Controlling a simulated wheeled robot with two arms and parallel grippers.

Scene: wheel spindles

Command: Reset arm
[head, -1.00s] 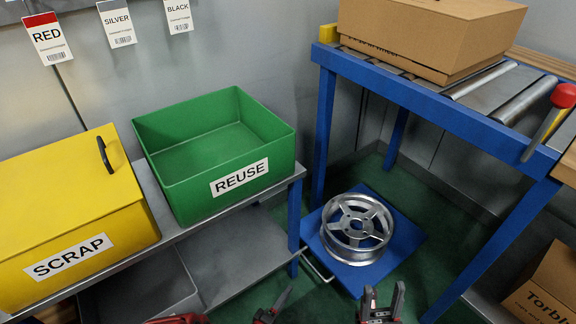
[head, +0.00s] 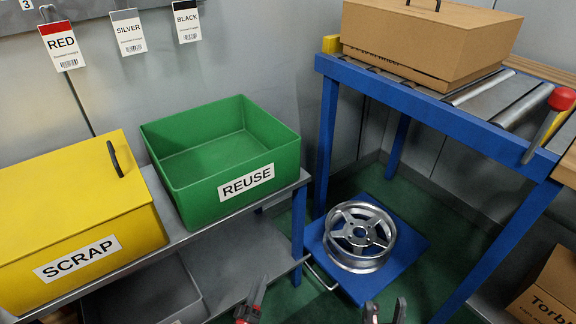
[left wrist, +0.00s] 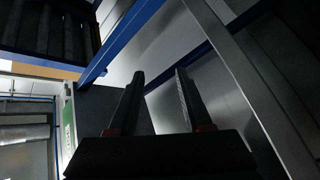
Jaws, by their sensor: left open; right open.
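My left gripper (head: 256,296) shows at the bottom edge of the head view, in front of the lower shelf. In the left wrist view its two fingers (left wrist: 158,100) stand apart with nothing between them. My right gripper (head: 385,312) shows at the bottom edge, just in front of the blue floor platform; its two fingertips are apart and nothing shows between them. Both arms are mostly out of the frame. A silver wheel rim (head: 359,236) lies flat on the blue platform (head: 406,246), apart from both grippers.
A yellow SCRAP bin (head: 75,215) and an empty green REUSE bin (head: 230,185) stand on a grey shelf unit at left. A cardboard box (head: 425,40) sits on the blue roller table (head: 440,112). Another box (head: 548,290) is at lower right. Red, silver and black tags hang above.

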